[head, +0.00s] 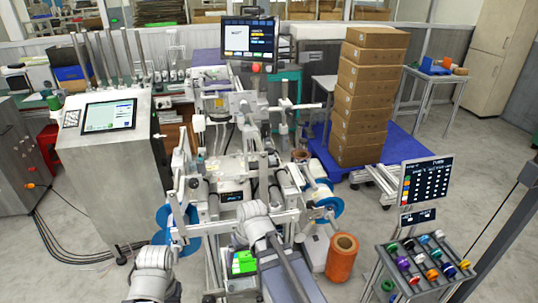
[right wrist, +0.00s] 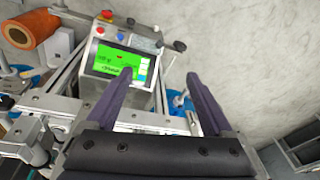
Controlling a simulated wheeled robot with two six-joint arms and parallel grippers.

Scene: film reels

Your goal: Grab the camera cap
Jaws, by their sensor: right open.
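I cannot make out a camera cap in either view. My right gripper (right wrist: 158,82) is open in the right wrist view, with two dark purple fingers apart and nothing between them. Beyond the fingers is a small machine panel with a green screen (right wrist: 122,64). The panel also shows low in the head view (head: 243,262), beside my right arm. My left gripper cannot be made out; only a pale link of my left arm shows at the bottom of the head view.
An orange roll (head: 342,258) stands right of the machine; it also shows in the right wrist view (right wrist: 33,28). A rack (head: 420,285) holds several coloured spools. Stacked cartons (head: 362,100) stand on a blue pallet (head: 395,150). A steel cabinet (head: 110,175) is at left. Some floor is clear at right.

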